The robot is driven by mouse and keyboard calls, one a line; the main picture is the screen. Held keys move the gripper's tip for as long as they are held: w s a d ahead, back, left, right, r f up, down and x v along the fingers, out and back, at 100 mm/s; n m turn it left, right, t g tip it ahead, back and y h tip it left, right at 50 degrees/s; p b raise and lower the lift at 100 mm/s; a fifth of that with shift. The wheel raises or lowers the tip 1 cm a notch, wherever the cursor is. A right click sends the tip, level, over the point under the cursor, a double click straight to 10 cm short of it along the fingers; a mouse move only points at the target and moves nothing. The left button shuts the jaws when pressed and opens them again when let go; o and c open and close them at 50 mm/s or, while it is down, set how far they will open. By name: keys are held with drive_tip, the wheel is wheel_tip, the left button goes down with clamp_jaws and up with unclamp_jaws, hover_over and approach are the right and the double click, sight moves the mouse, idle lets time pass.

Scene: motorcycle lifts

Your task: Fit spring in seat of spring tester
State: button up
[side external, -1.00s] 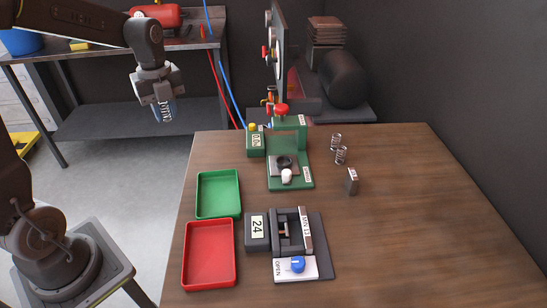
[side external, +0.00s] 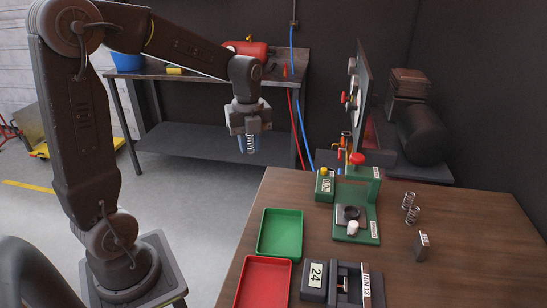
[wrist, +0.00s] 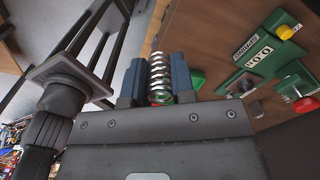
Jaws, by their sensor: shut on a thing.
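My gripper (side external: 249,145) is shut on a coil spring (side external: 251,143), left of the table and in front of the back bench. In the wrist view the spring (wrist: 158,75) stands between the two dark blue fingers, its coils showing. The green spring tester (side external: 368,225) stands on the table, right of and apart from my gripper. Its seat appears as a dark ring (side external: 351,212) on its base, with a small white piece (side external: 353,228) in front.
A green tray (side external: 280,233), a red tray (side external: 264,283) and a box reading 24 (side external: 314,282) are nearer. A tall panel (side external: 361,95) rises behind the tester.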

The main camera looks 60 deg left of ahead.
drive_tip(key=w+d+f, duration=0.1)
drive_tip(key=w+d, duration=0.8)
drive_tip(key=d, duration=0.2)
drive_tip(key=n, duration=0.1)
hover_over(352, 215)
wheel_tip(352, 215, down, 2)
drive_tip(key=shift+a+f, duration=0.1)
drive_tip(key=shift+f, duration=2.2)
drive_tip(key=shift+f, duration=0.55)
drive_tip(key=o, duration=1.4)
